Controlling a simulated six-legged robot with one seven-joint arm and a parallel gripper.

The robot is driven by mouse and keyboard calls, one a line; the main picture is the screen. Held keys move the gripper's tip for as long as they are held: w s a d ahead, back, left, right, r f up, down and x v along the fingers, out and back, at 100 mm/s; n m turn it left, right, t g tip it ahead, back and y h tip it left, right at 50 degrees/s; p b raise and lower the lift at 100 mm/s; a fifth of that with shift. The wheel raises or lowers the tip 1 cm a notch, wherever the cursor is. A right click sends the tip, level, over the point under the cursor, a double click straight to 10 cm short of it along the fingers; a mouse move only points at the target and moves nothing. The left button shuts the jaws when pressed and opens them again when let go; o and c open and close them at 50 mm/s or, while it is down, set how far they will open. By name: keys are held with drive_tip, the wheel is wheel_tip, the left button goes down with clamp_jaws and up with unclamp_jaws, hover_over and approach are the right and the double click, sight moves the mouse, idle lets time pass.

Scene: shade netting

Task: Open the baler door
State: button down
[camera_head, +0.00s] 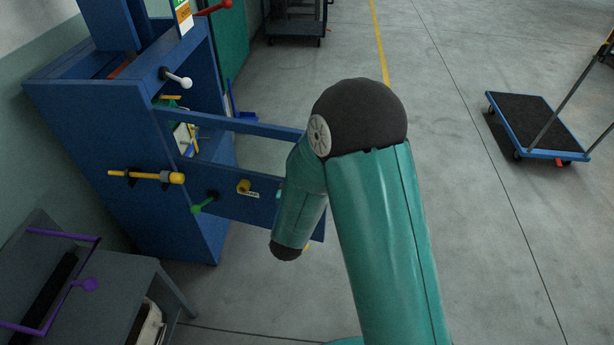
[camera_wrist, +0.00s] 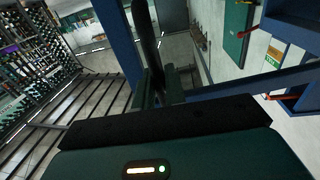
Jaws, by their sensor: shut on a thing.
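The blue baler (camera_head: 165,205) stands at the left in the head view. Its blue door (camera_head: 225,183), with a top rail and a lower panel, sticks out to the right from the body, so it stands open. My arm hides the door's far end. My gripper is hidden behind my arm there. In the wrist view my gripper (camera_wrist: 160,88) is shut on a dark upright bar (camera_wrist: 147,40), next to a blue post (camera_wrist: 118,45). How the bar joins the door is hidden.
A grey bench with a purple handle (camera_head: 88,285) stands at lower left. A yellow rod (camera_head: 145,176) juts from the baler's side. A flat trolley (camera_head: 537,122) stands at right. The floor between my arm and the trolley is clear.

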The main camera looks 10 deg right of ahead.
drive_tip(key=c, duration=1.5)
unclamp_jaws()
drive_tip(key=shift+c, duration=0.2)
drive_tip(key=shift+s, duration=0.1)
drive_tip(key=v, duration=1.3)
drive_tip(key=shift+s+a, duration=0.2)
drive_tip(key=shift+s, duration=0.1)
drive_tip(key=shift+w, duration=0.1)
